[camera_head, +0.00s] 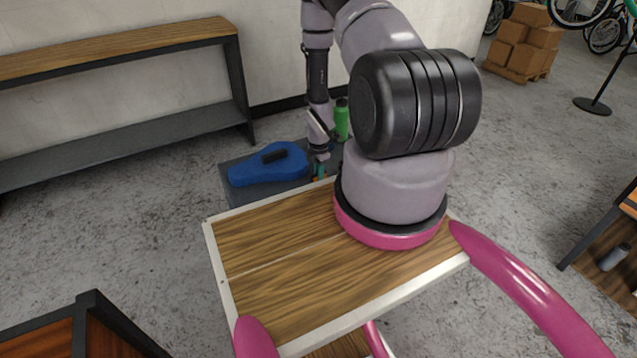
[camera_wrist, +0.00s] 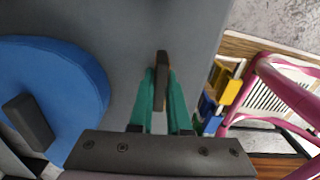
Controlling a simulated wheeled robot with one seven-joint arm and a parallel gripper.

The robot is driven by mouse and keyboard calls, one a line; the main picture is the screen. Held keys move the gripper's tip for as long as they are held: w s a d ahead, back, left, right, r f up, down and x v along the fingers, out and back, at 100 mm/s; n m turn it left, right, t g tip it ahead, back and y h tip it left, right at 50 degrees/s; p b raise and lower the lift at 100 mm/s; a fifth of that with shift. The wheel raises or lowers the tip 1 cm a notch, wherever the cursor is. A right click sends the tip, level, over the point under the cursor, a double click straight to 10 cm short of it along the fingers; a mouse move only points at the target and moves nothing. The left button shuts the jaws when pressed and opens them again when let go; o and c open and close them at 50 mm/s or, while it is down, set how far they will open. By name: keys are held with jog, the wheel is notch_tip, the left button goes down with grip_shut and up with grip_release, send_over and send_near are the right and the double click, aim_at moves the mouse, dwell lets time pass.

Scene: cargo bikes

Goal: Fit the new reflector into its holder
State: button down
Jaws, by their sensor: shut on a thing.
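My gripper (camera_wrist: 161,88) has green fingers and is shut on a narrow dark brown piece (camera_wrist: 162,62), seen almost edge-on in the wrist view. I cannot tell from its look whether this piece is the reflector. It is over a plain grey surface (camera_wrist: 135,55); whether it touches that surface is unclear. In the head view my gripper (camera_head: 320,170) is small, at the grey bench (camera_head: 237,197) behind the wooden panel, and the held piece cannot be made out. I cannot identify the holder in either view.
A blue case (camera_head: 262,170) with a black handle lies on the bench, left of my gripper; it also shows in the wrist view (camera_wrist: 70,75). A green bottle (camera_head: 341,122) stands behind. A yellow part (camera_wrist: 231,92) and pink tubes (camera_wrist: 285,75) are right. A white-edged wooden panel (camera_head: 285,255) lies in front.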

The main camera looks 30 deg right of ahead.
jog(key=shift+r, duration=2.35)
